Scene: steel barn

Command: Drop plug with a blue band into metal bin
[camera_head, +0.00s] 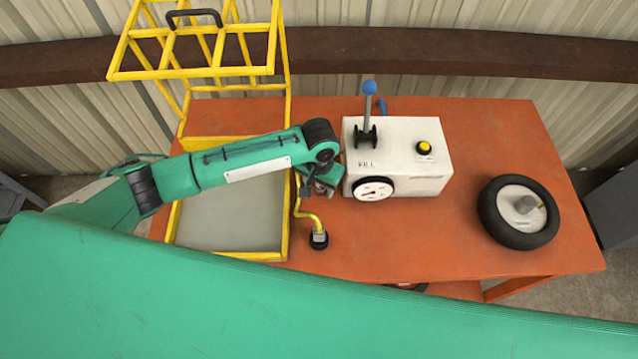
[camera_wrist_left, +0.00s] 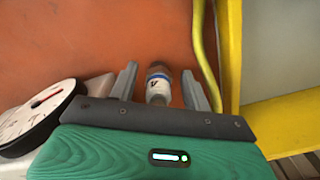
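My left gripper (camera_wrist_left: 160,76) is open over the orange table, between the white machine and the yellow frame. In the left wrist view a small pale cylinder with a dark band and a brownish top (camera_wrist_left: 158,84) lies between its two fingers, with a narrow gap on each side. It may be the plug; I cannot clearly tell the band's colour. In the head view my left gripper (camera_head: 323,185) hides this spot. No metal bin can be made out for certain; a dark grey box-like thing (camera_head: 615,205) shows at the right edge. My right gripper is not in view.
The orange table (camera_head: 440,235) bears a white machine with a gauge (camera_head: 400,155), a wheel (camera_head: 518,212) and a yellow cage (camera_head: 285,225) with raised lid. The table's front middle is clear.

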